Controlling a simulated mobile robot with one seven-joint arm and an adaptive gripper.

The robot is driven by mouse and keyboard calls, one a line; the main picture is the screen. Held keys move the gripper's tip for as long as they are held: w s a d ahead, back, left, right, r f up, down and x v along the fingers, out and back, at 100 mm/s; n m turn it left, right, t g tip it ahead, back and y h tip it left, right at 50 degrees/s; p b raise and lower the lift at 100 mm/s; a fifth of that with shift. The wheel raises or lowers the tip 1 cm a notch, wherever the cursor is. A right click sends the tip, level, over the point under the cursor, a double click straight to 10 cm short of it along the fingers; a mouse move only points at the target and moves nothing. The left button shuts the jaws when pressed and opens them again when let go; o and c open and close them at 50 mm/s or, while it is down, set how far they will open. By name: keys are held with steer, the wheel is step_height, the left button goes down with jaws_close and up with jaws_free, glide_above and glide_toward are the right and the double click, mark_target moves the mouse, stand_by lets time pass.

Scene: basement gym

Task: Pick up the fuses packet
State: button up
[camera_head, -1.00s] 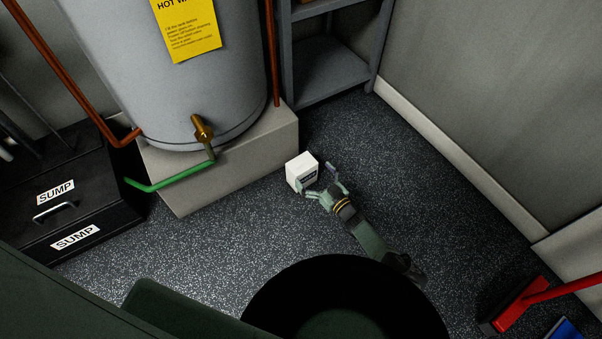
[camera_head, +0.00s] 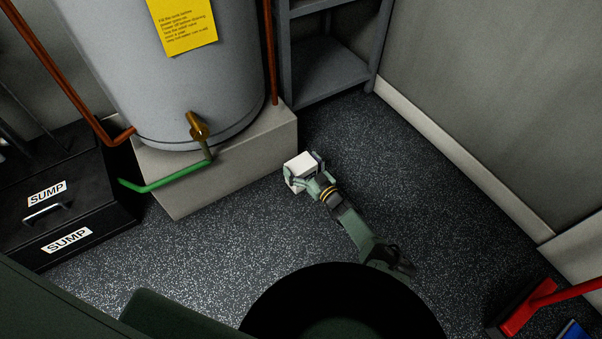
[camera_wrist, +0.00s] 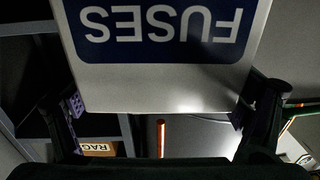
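In the wrist view the packet (camera_wrist: 165,78) fills the upper middle, with FUSES upside down on a dark blue label. My gripper (camera_head: 305,167) reaches it from the lower right, with fingers spread on either side of it. In the wrist view the gripper's fingers (camera_wrist: 158,108) stand wide apart at its left and right edges. The packet's underside is hidden.
The concrete plinth (camera_head: 230,172) under the water heater (camera_head: 180,80) is close on the left. A grey shelf (camera_head: 330,72) stands behind. Black sump box (camera_head: 85,215) is at far left, red broom (camera_head: 522,312) at lower right.

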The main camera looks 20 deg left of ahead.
steer(key=c, duration=1.3)
steer(key=shift+c, duration=0.2)
